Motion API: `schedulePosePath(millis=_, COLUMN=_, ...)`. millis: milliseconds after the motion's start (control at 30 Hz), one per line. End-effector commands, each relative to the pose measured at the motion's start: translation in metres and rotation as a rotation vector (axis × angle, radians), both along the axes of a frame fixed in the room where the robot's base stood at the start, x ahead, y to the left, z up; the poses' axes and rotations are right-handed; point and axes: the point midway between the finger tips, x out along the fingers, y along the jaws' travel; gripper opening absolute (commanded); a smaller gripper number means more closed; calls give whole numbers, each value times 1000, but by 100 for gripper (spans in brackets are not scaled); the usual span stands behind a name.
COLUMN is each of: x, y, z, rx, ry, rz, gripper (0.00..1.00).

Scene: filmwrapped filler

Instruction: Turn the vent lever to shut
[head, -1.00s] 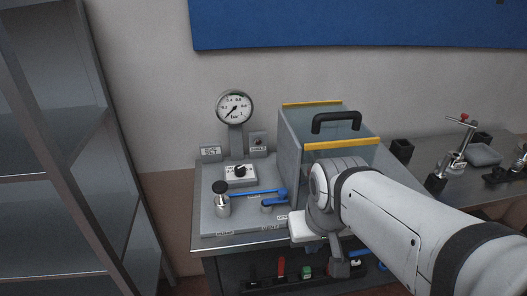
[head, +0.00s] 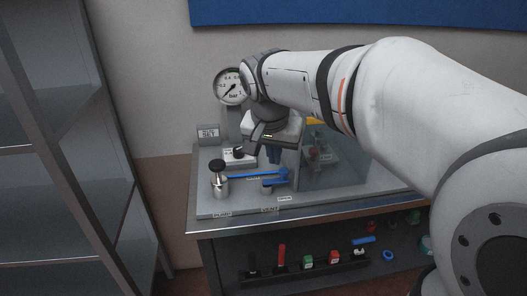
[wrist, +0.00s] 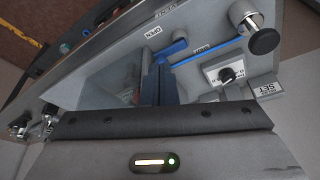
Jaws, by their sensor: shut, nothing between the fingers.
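The vent lever (head: 282,175) is a blue handle on a round metal base on the grey panel, and a thin blue line runs left from it to a metal canister (head: 220,181). In the wrist view the lever (wrist: 173,48) is partly hidden behind my fingers, near a label reading OPEN (wrist: 152,33). My gripper (head: 273,156) is shut and empty, pointing down above and slightly behind the lever. In the wrist view my fingertips (wrist: 159,70) appear close to the lever; I cannot tell whether they touch it.
A pressure gauge (head: 229,88) and a black knob (head: 238,152) stand behind. A clear-sided box (head: 335,165) stands right of the lever, partly hidden by my arm. A shelf below holds several small coloured items. A grey rack (head: 60,150) stands left.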

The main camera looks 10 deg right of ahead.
Motion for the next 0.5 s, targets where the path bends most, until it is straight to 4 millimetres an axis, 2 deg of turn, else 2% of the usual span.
schedulePosePath(millis=267, x=0, y=-1, z=-2, rx=1, ry=2, rz=0, gripper=0)
schedulePosePath(millis=367, x=2, y=-3, z=-11, rx=0, ry=3, rz=0, gripper=0)
schedulePosePath(millis=500, x=8, y=-6, z=-34, rx=-1, ry=6, rz=0, gripper=0)
